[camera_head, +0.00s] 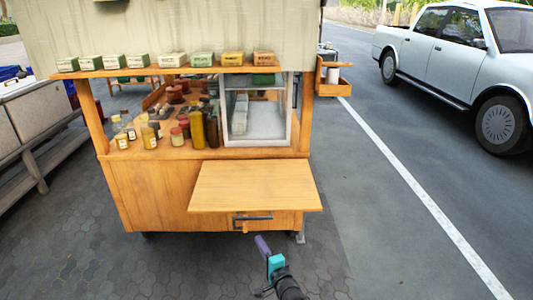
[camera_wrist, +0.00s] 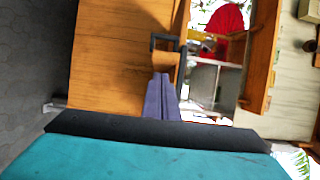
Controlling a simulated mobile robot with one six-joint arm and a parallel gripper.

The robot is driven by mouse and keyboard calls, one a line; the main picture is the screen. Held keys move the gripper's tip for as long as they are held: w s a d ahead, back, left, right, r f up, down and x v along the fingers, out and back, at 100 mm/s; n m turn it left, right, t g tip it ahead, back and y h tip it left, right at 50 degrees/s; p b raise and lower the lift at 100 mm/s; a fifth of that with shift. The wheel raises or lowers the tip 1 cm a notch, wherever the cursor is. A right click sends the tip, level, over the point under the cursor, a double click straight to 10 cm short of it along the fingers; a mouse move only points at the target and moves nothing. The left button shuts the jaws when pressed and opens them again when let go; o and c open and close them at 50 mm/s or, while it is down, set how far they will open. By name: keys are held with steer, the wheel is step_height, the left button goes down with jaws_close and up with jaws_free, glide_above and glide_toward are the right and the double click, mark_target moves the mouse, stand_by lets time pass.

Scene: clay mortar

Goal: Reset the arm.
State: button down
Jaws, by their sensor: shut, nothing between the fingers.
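My gripper (camera_head: 259,240) shows in the head view, in front of the wooden cart and below its fold-out shelf. Its purple fingers are together with nothing between them. They also show in the wrist view (camera_wrist: 160,78), pointing toward the cart's front and its dark handle (camera_wrist: 165,42). In the head view the handle (camera_head: 252,217) sits just under the shelf, a little above and left of the fingertips. I cannot tell whether the fingers touch the cart. No clay mortar can be made out for certain; some brown pots (camera_head: 175,95) stand inside the cart.
The fold-out shelf (camera_head: 255,187) juts out bare above my gripper. The cart counter (camera_head: 165,154) holds jars, bottles and a glass case (camera_head: 255,118). A white pickup (camera_head: 460,60) stands at the right. The pavement (camera_head: 90,255) is clear left of my gripper.

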steer(key=s+d+f+g, duration=0.1)
steer(key=d+f, duration=0.3)
steer(key=f, duration=0.1)
steer(key=s+a+f+n+g+y, duration=0.1)
steer(key=s+f+n+g, duration=1.2)
steer(key=s+f, duration=0.85)
steer(key=s+d+f+g+h, duration=0.2)
steer(key=s+d+g+h, duration=0.2)
steer(key=s+d, duration=0.4)
steer(key=s+d+f+g+h, duration=0.2)
steer(key=s+d+g+h, duration=0.1)
steer(key=s+d, duration=0.6)
steer(key=shift+s+f+g+h, duration=0.2)
steer(key=shift+s+g+h, duration=0.25)
steer(key=shift+h, duration=0.35)
